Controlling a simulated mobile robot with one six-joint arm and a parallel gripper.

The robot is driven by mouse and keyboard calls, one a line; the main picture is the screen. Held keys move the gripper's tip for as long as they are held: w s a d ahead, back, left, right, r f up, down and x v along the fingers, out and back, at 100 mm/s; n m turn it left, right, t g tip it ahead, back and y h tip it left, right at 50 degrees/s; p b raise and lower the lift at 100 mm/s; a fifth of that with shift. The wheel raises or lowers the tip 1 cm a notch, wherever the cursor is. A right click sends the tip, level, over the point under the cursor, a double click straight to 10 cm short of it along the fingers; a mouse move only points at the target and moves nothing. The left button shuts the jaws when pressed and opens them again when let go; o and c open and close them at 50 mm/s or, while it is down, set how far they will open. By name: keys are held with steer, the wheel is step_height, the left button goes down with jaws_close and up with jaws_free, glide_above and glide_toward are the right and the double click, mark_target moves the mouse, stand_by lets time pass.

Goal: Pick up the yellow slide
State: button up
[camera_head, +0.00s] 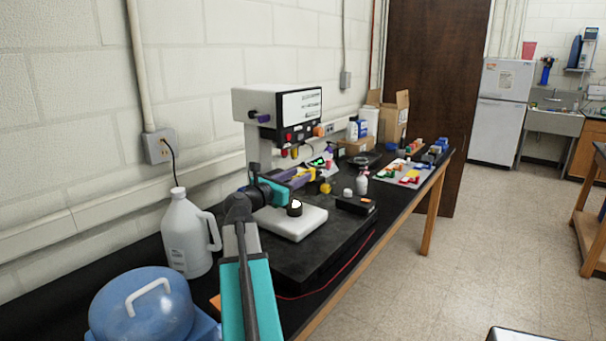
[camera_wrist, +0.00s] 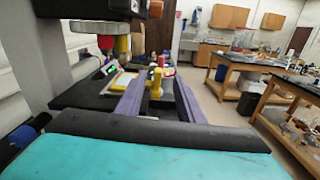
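My gripper (camera_head: 307,175) has purple fingers and reaches out over the black platform beside the white machine. In the wrist view my gripper (camera_wrist: 160,88) is open, its two fingers apart. A small upright yellow piece (camera_wrist: 155,80) shows between the fingers, apparently beyond them. A similar yellow piece (camera_head: 325,187) shows just past the fingers in the head view. A flat yellow-edged piece (camera_wrist: 122,83) lies left of the upright one, partly behind the left finger. I cannot tell for certain which yellow piece is the slide.
The machine's head (camera_head: 290,108) with coloured knobs overhangs close to my arm. A white base plate (camera_head: 291,224) lies below the gripper. A white jug (camera_head: 188,235) and blue container (camera_head: 143,305) stand nearer. A black box (camera_head: 355,205) sits right; the floor aisle is clear.

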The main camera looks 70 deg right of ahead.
mark_target(313, 168)
steer(key=shift+p+x, duration=0.3)
steer(key=shift+x, duration=1.7)
steer(key=shift+p+x, duration=1.05)
steer(key=shift+x, duration=1.55)
steer(key=shift+w+f, duration=0.1)
steer(key=shift+f, duration=0.15)
jaws_close()
